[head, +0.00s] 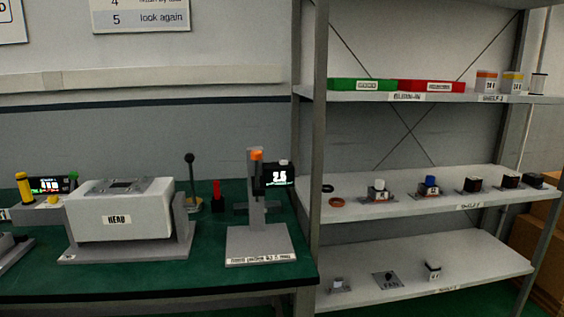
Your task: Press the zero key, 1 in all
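No key marked as zero can be read in the head view. A grey stand (260,243) on the green bench carries a black display unit (276,177) that reads about 2.5. A small whitish knob or key (283,162) sits on top of this unit, and an orange part (257,155) is at the top of the post. At the far left, another black display (49,184) has a yellow key (53,199) in front of it; its digits are too small to read surely. Neither of my grippers is in view.
A white box labelled HEAD (119,215) stands in a grey cradle on the green bench (210,268). A red post (217,194) and a black-knobbed lever (190,178) stand behind. The shelf rack (319,150) at right holds trays and small parts. The bench front is mostly clear.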

